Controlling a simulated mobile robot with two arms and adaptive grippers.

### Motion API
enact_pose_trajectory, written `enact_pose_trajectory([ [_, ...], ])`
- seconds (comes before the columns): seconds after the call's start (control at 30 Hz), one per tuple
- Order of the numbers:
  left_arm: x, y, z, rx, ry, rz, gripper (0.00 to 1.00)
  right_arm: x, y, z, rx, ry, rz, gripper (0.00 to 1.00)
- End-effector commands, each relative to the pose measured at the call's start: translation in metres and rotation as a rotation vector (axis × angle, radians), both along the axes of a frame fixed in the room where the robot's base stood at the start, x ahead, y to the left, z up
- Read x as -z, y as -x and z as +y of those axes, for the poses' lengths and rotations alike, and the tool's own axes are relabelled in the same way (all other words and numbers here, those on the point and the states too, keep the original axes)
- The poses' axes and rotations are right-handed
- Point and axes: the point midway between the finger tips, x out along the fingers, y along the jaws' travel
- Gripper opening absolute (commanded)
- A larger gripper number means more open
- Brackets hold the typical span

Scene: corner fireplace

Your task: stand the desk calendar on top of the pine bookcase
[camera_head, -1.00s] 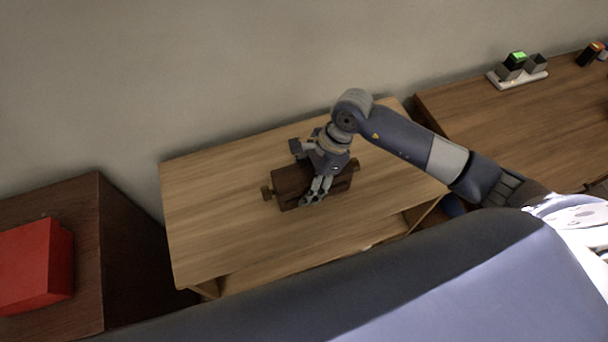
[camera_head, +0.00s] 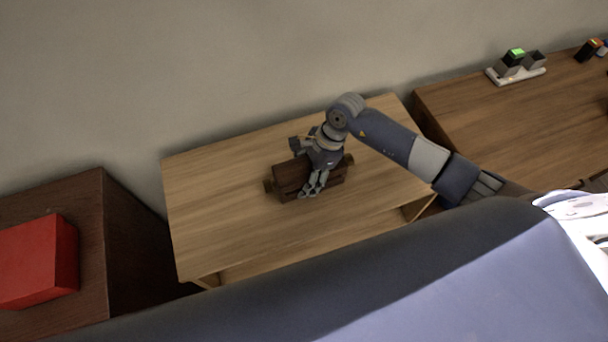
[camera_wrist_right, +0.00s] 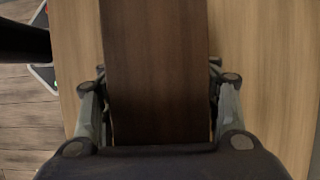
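The desk calendar (camera_head: 291,178) is a dark brown wooden block with small knobs at its ends. It is over the middle of the light wood top of the pine bookcase (camera_head: 220,220); whether it touches the top is hard to tell. My right gripper (camera_head: 309,191) is at the calendar from above. In the right wrist view, the fingers (camera_wrist_right: 160,105) lie against both sides of the dark block (camera_wrist_right: 155,60), shut on it. The gripper hides part of the calendar in the head view. My left gripper is not in view.
A dark wood cabinet (camera_head: 135,250) with a red box (camera_head: 38,262) on it stands to the left. A brown desk (camera_head: 500,130) to the right holds a white tray (camera_head: 518,76) with small containers. The bookcase top is clear around the calendar. A wall is behind.

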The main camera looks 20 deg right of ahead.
Motion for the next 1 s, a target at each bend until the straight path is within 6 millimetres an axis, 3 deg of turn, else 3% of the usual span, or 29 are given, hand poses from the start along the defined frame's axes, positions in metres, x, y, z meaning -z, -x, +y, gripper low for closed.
enact_pose_trajectory([
  [0.53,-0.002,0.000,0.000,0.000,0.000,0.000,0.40,-0.008,-0.001,-0.003,0.000,0.001,-0.002,0.75],
  [1.0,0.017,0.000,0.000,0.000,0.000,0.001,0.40,-0.093,-0.003,-0.039,0.001,0.002,-0.004,0.75],
])
